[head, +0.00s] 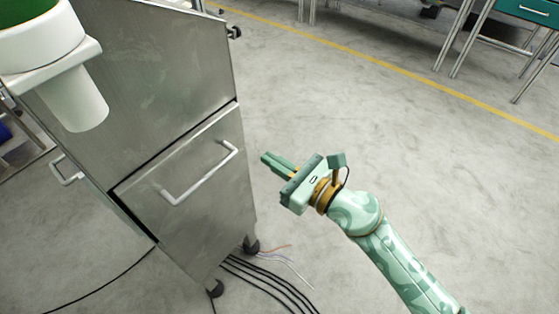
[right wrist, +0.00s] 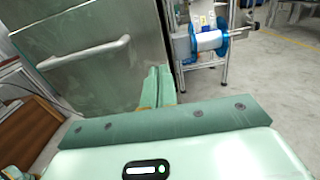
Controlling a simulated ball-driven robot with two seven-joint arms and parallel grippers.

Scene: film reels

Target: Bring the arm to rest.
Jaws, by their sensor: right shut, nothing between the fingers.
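My right arm (head: 400,262) comes in from the lower right in the head view. Its green gripper (head: 268,160) points left toward the metal cabinet, apart from it in that view. The fingers are together and empty. In the right wrist view the shut gripper (right wrist: 157,84) shows at the middle, with the cabinet behind it. My left gripper is not in view.
A grey metal cabinet (head: 185,165) with a bar handle (head: 203,177) stands left of my gripper. Cables (head: 275,280) lie on the floor by its casters. A blue reel device (right wrist: 207,42) stands beyond, in the right wrist view. Open floor (head: 340,90) lies behind my right gripper.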

